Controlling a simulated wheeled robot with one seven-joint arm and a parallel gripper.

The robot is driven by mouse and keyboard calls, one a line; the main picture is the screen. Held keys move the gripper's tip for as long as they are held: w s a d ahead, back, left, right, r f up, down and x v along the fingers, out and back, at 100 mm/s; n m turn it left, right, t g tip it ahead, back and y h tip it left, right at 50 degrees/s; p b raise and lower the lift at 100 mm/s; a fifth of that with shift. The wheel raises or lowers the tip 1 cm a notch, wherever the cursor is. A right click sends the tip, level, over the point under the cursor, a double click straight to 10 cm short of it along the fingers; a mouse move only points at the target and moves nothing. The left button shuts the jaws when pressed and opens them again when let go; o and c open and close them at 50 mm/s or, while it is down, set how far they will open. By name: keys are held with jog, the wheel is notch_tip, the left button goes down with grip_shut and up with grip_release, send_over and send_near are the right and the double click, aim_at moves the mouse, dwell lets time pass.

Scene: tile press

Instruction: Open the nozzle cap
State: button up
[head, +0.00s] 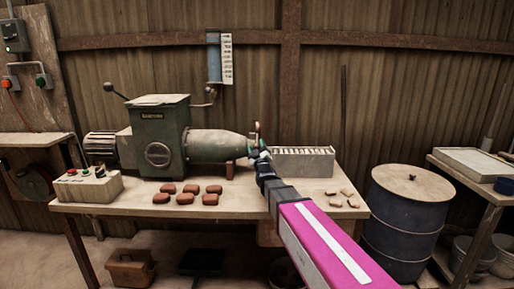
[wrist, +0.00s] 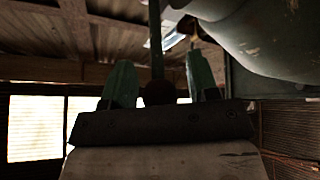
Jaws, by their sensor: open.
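The green machine (head: 160,135) stands on the bench with its grey barrel (head: 215,145) pointing right. The nozzle cap (head: 257,130) is at the barrel's right end, small and partly hidden behind my gripper (head: 258,152). I cannot tell from here whether it is shut. In the wrist view, my gripper (wrist: 158,65) is open, with its two green fingers apart. A dark round knob (wrist: 160,93) and an upright rod (wrist: 156,40) show between the fingers. I cannot tell whether they touch. The barrel (wrist: 275,35) fills the upper right of the wrist view.
A grey box with a row of slots (head: 302,162) stands right behind my arm. Several red-brown blocks (head: 186,194) lie in front of the machine. Small pale pieces (head: 340,199) lie at the bench's right. A control box (head: 87,186) sits at left; a blue drum (head: 405,220) stands right.

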jog(key=v, duration=1)
jog(key=shift+s, duration=0.1)
